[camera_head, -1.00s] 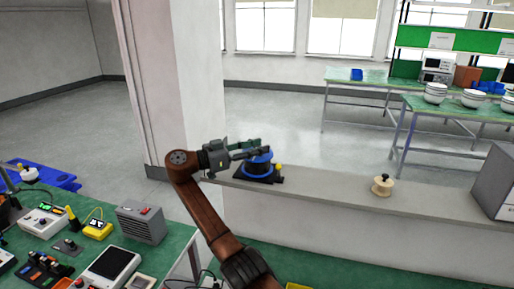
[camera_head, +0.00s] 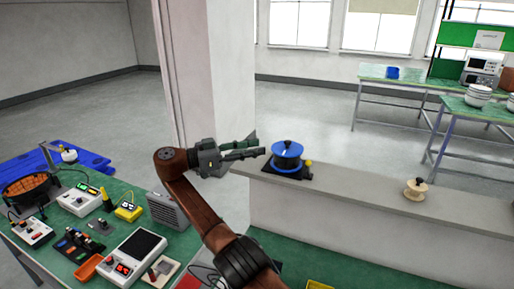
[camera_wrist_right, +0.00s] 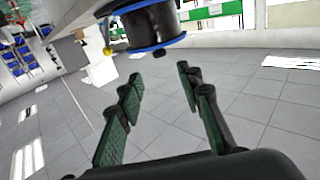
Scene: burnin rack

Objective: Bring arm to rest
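My right gripper (camera_head: 248,150) is in the head view, held at the left end of the grey ledge. In the right wrist view its green-padded fingers (camera_wrist_right: 165,95) are spread apart with nothing between them. A spool with blue rims (camera_head: 287,155) stands on a black base on the ledge, just to the right of the fingertips. In the right wrist view the spool (camera_wrist_right: 152,26) appears at the top, beyond the fingers and apart from them. My left gripper is in neither view.
A cream knobbed spool (camera_head: 416,188) stands farther right on the ledge (camera_head: 355,192). A white pillar (camera_head: 230,80) rises behind my right arm. A green bench (camera_head: 90,215) with meters and a grey box is at the left.

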